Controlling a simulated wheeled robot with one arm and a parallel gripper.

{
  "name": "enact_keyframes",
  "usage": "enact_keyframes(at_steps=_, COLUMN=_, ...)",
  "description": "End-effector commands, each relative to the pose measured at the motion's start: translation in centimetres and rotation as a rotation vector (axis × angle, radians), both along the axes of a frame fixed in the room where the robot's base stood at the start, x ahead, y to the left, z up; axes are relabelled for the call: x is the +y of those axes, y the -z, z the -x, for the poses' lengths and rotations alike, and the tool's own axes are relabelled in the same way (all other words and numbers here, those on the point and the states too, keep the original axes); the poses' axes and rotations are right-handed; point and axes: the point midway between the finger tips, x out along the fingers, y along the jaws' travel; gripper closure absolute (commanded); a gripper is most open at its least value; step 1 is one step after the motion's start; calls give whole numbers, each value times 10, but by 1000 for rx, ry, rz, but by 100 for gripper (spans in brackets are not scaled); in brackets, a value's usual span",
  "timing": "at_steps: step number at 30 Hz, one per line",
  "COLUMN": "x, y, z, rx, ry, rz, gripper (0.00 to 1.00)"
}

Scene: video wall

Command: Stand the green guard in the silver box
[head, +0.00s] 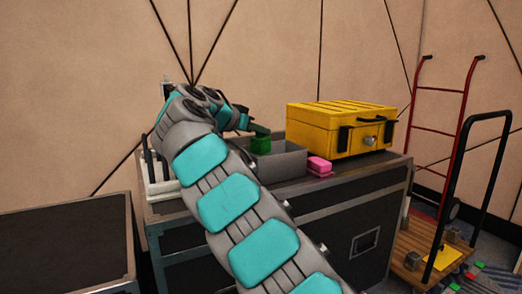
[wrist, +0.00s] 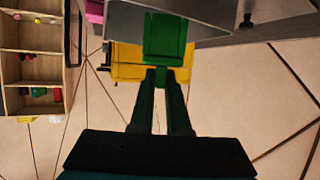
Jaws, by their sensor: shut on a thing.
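The green guard (head: 261,145) is held in my gripper (head: 252,130), at the open top of the silver box (head: 284,166) on the black case. In the wrist view the fingertips of my gripper (wrist: 162,76) are closed on a narrow part of the green guard (wrist: 164,40). The guard's wider part overlaps the silver box (wrist: 211,12) there. My arm hides the box's left part in the head view. I cannot tell how deep the guard sits or whether it touches the box floor.
A yellow toolbox (head: 341,128) stands right of the silver box, with a pink block (head: 319,166) in front of it. The black case (head: 350,225) carries them. A red hand truck (head: 462,100) and a cart (head: 430,265) stand at right. Another dark case (head: 65,245) is at left.

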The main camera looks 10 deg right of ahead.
Motion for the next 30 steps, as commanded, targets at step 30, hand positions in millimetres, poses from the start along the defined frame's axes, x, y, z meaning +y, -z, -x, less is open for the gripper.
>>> enact_keyframes(at_steps=30, x=-1, y=46, z=0, rx=0, ry=1, rz=-1, gripper=100)
